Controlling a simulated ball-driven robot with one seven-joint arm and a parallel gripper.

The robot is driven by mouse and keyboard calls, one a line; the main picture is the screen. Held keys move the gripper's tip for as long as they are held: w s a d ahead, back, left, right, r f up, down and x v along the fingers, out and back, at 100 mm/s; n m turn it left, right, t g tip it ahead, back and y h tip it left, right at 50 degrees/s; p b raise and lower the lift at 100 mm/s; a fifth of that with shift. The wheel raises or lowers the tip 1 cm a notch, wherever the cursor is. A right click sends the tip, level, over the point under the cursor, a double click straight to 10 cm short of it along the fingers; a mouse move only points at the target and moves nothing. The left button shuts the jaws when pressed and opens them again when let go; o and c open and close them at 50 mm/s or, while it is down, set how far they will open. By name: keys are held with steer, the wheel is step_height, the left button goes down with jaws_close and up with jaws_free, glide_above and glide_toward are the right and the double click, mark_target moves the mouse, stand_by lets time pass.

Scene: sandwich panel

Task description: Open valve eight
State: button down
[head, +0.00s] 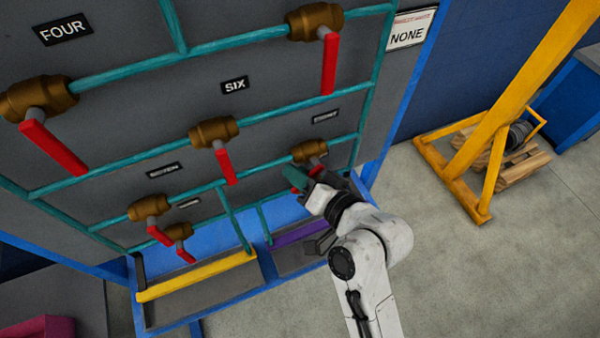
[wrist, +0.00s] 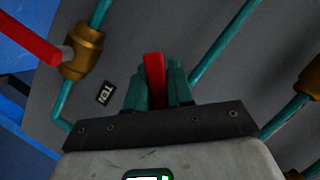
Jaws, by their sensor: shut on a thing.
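Valve eight (head: 309,151) is a brass body on a teal pipe at the right of the grey panel, below a small label (head: 325,117) seen at a steep angle. Its red handle (head: 316,170) shows only in part in the head view, as my gripper (head: 302,180) covers the rest. In the wrist view the red handle (wrist: 154,75) stands between my two green fingers, and my gripper (wrist: 157,88) is shut on it. How far the handle is turned is hard to tell.
Other brass valves with red handles sit nearby, including one under SIX (head: 213,131) and one beside the TEN label (wrist: 106,93). A blue-framed tray with a yellow bar (head: 195,276) lies below the panel. A yellow hoist (head: 480,150) stands right; the floor between is clear.

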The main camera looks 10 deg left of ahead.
steer(key=c, duration=1.1)
jaws_free()
steer(key=b+v, duration=0.1)
steer(key=v, duration=0.9)
steer(key=shift+s+d+r+b, duration=0.1)
steer(key=shift+s+d+b, duration=0.1)
steer(key=shift+d+b, duration=0.15)
